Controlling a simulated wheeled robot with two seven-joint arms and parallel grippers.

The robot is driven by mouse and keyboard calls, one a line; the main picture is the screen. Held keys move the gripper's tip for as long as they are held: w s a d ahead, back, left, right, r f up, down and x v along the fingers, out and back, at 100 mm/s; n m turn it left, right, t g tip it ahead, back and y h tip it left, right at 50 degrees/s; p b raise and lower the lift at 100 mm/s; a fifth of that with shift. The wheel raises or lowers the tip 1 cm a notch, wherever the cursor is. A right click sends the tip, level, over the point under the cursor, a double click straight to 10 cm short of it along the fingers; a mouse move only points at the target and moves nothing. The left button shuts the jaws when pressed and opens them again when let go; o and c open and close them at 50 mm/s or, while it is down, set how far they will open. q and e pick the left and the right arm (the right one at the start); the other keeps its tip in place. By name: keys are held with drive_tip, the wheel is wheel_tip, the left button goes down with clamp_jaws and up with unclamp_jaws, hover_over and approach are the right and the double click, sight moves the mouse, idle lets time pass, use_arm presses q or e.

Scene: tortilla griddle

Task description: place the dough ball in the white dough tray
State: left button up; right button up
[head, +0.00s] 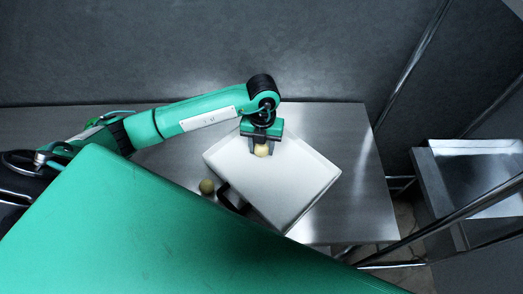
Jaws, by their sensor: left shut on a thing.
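The dough ball (261,151) is small, round and pale cream. My left gripper (261,148) is shut on it, pointing down over the back part of the white dough tray. The white dough tray (295,180) is a shallow, square-cornered tray lying turned at an angle on the steel table, and its visible inside is empty. How high the ball is above the tray floor, I cannot tell. My right gripper is not in view.
The steel table (358,150) has bare room to the right of the tray. A second yellowish ball (207,186) and a dark handle-like thing (232,198) lie left of the tray. A metal stand (470,180) is at the far right. My green body covers the lower left.

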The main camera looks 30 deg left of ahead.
sight(261, 154)
use_arm(q)
wheel_tip(261, 154, down, 4)
drive_tip(key=shift+r+p, duration=0.25)
drive_tip(key=shift+p, duration=0.25)
drive_tip(key=shift+f, duration=0.3)
drive_tip(key=shift+f, duration=0.2)
drive_tip(key=o, duration=1)
drive_tip(key=shift+r, duration=0.1)
drive_tip(key=shift+c, duration=0.2)
